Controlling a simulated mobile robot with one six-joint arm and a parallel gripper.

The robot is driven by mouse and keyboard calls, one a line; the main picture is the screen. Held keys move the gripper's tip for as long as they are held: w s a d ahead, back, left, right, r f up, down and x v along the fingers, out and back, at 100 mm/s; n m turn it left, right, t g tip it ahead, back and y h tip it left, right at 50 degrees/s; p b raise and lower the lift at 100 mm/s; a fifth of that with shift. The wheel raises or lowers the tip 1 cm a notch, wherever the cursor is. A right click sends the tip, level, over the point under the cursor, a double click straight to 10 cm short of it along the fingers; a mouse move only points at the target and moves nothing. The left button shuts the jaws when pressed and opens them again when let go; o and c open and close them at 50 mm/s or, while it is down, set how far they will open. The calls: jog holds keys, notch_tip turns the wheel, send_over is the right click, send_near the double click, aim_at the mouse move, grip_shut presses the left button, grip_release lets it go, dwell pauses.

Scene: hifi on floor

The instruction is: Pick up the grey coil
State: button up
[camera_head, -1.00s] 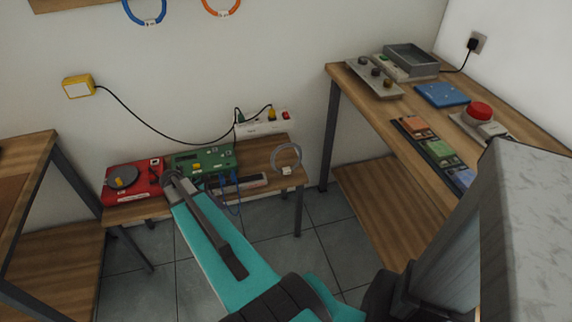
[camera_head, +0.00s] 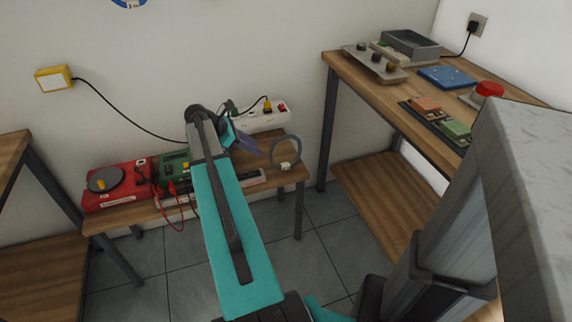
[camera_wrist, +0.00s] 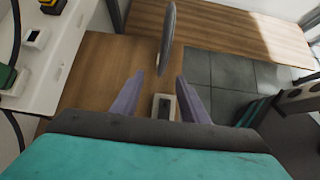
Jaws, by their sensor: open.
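The grey coil (camera_head: 300,150) stands upright as a ring at the right end of the low wooden bench, with a small pale block or tag at its foot. In the wrist view the coil (camera_wrist: 168,38) shows nearly edge-on, ahead of and between the lines of my fingers. The pale block shows low between the fingers. My gripper (camera_wrist: 160,78) is open and empty, with one purple-grey finger on each side. In the head view my gripper (camera_head: 250,143) is just left of the coil, over the bench.
The low bench (camera_head: 290,177) also holds a white power strip (camera_head: 262,120) behind, a red device (camera_head: 118,187) and a green box (camera_head: 174,165) at left. A taller workbench (camera_head: 340,66) stands at right. Tiled floor lies in front.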

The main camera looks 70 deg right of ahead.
notch_tip(320, 180, down, 2)
jog(key=shift+s+d+f+b, duration=0.15)
jog(key=shift+f+b, duration=0.05)
jog(key=shift+b, duration=0.55)
jog(key=b, duration=0.1)
send_near(281, 164)
jog(key=x, duration=0.4)
jog(key=shift+w+d+f, duration=0.1)
jog(key=shift+w+d, duration=0.05)
jog(key=shift+w, duration=0.1)
jog(key=shift+s+d+f, duration=0.1)
jog(key=shift+s+f, duration=0.05)
jog(key=shift+s, duration=0.05)
jog(key=shift+f, duration=0.1)
jog(key=shift+s+b+x, duration=0.25)
jog(key=shift+b+x, duration=0.6)
jog(key=shift+x, duration=1.75)
jog(key=shift+w, duration=0.1)
